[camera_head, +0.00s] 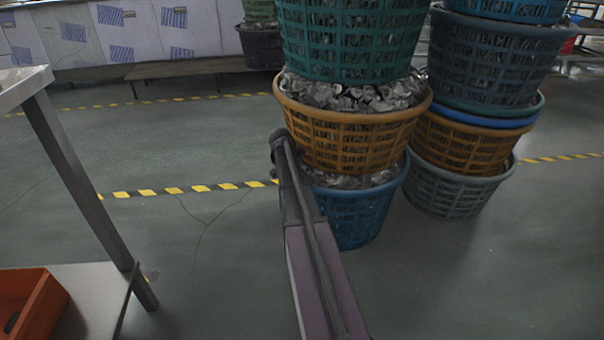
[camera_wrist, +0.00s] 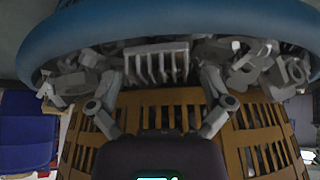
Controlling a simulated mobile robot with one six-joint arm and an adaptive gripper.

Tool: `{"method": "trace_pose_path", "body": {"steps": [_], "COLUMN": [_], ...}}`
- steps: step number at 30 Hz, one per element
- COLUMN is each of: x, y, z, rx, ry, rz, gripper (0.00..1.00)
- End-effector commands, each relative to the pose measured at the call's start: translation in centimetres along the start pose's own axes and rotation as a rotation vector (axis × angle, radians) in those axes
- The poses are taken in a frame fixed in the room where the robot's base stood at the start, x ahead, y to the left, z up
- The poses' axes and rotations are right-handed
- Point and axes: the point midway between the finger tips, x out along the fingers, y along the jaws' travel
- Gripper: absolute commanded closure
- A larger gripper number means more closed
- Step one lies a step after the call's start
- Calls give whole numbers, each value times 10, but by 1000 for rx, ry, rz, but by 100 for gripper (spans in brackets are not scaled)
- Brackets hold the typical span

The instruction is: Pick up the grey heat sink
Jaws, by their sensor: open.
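The grey heat sink (camera_wrist: 157,64) is a finned block in the wrist view, at the upper middle. It lies among loose grey metal parts inside the rim of the blue basket (camera_wrist: 165,22), against the orange basket (camera_wrist: 262,130). My gripper (camera_wrist: 162,84) is open. Its two fingers are spread to the left and right of the heat sink, and they appear to hold nothing. Whether they touch it I cannot tell. In the head view the blue basket (camera_head: 348,218) stands on the floor under the orange basket (camera_head: 345,148); my arm hides my gripper and I cannot make out the heat sink.
A second basket stack (camera_head: 462,185) stands close on the right. A table with an orange bin (camera_head: 40,312) is at left. The floor between is clear.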

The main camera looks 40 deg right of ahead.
Motion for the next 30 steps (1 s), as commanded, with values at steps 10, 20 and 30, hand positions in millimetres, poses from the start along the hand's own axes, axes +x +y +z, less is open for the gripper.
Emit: {"method": "trace_pose_path", "body": {"steps": [10, 20, 30], "x": [0, 0, -1], "y": [0, 0, 0], "z": [0, 0, 0], "rx": [0, 0, 0], "ry": [0, 0, 0], "rz": [0, 0, 0], "gripper": [0, 77, 78]}}
